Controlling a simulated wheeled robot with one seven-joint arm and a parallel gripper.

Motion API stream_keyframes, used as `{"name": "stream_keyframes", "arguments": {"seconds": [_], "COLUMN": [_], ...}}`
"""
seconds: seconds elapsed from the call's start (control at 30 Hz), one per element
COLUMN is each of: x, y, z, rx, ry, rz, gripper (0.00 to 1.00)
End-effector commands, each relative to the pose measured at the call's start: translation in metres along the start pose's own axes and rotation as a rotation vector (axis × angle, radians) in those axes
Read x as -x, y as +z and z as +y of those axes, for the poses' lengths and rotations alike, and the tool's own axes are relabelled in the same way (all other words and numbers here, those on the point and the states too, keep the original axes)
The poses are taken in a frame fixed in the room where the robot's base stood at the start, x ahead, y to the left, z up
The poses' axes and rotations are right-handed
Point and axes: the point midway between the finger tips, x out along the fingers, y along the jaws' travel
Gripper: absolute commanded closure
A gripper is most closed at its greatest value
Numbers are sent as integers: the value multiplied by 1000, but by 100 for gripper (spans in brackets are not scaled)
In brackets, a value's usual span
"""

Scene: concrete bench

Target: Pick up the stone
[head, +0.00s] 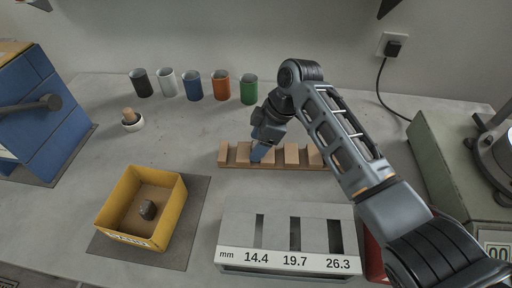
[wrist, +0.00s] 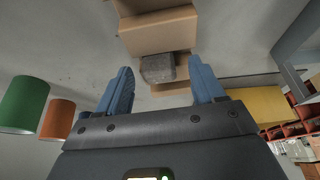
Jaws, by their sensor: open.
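My gripper (head: 262,152) is over the wooden rack (head: 292,165), fingers pointing down. In the wrist view its two blue fingers are apart, with nothing clasped. A grey stone (wrist: 158,68) shows between and beyond the fingertips, among the rack's wooden blocks (wrist: 158,30). Whether the fingers touch it cannot be told. In the head view this stone is hidden behind my gripper. Another dark, rounded stone (head: 148,209) lies inside the yellow box (head: 170,233) at the front left.
A grey slotted gauge (head: 290,262) marked in mm stands in front of the rack. Several coloured cups (head: 221,85) line the back. Blue drawers (head: 45,115) stand left, a green case (head: 445,165) right.

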Motion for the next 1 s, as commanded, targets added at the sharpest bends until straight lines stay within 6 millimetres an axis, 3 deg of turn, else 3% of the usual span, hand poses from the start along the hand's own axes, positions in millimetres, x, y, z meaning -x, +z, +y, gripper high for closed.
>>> {"name": "stream_keyframes", "arguments": {"seconds": [0.07, 0.67, 1.0], "x": [0, 1, 4], "y": [0, 0, -1], "z": [0, 0, 1], "rx": [0, -1, 0], "ry": [0, 0, 1], "rz": [0, 0, 1], "gripper": [36, 93, 94]}}
